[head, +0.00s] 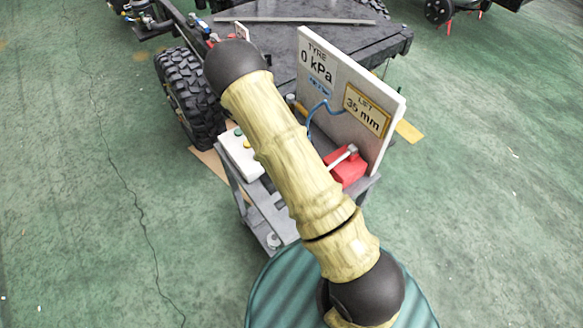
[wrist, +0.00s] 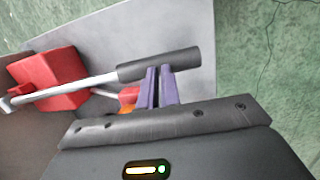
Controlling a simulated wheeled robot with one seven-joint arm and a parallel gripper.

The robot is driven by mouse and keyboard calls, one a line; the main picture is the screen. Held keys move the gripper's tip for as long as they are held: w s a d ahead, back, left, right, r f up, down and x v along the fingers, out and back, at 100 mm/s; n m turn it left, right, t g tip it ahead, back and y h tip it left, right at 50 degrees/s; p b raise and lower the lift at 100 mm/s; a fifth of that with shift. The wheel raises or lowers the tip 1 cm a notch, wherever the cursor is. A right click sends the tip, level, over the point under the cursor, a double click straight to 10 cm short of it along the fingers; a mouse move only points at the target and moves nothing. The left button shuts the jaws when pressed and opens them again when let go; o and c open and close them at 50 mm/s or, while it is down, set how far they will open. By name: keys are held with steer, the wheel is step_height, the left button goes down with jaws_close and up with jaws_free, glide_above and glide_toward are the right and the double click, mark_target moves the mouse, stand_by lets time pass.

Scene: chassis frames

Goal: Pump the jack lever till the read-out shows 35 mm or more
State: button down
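The lift read-out (head: 366,110), a yellow-framed sign on the white board, shows 35 mm. The red jack (head: 346,168) sits on the grey cart below the board. Its metal lever (head: 342,157) shows in part in the head view, the rest hidden behind my arm. In the wrist view the red jack body (wrist: 48,78) is at left, and the lever's black grip (wrist: 185,61) points right. My gripper (wrist: 160,70) has its purple fingers almost together, side by side along the grip, with their tips overlapping its lower edge. The grip is not between them; contact cannot be told.
The board (head: 312,105) also has a tyre read-out (head: 318,65) of 0 kPa and a blue hose (head: 311,120). A vehicle chassis with a black tyre (head: 183,95) stands behind. Green floor is clear at left.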

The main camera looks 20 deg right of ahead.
steer(key=shift+s+f, duration=0.35)
steer(key=shift+f, duration=0.3)
steer(key=p+v, duration=0.4)
steer(key=v, duration=0.1)
steer(key=shift+w+a+r, duration=0.1)
steer(key=shift+w+r, duration=0.05)
steer(key=shift+r, duration=0.15)
steer(key=b+v, duration=0.3)
steer(key=v, duration=0.6)
steer(key=shift+w+a+r, duration=0.2)
steer(key=shift+a+r, duration=0.05)
steer(key=shift+a, duration=0.1)
stand_by(1.0)
steer(key=s+d+r+m+t+y, duration=0.1)
steer(key=s+d+r+m+t, duration=0.1)
steer(key=r, duration=0.5)
steer(key=s+d+r+m+t+y, duration=0.1)
steer(key=s+d+r+t, duration=0.1)
steer(key=s+d+r, duration=0.2)
steer(key=s+r, duration=0.2)
steer(key=s, duration=0.1)
steer(key=shift+s+d+r+m+b, duration=0.25)
steer(key=shift+d+r+m+b, duration=0.05)
steer(key=shift+r+m+b, duration=0.1)
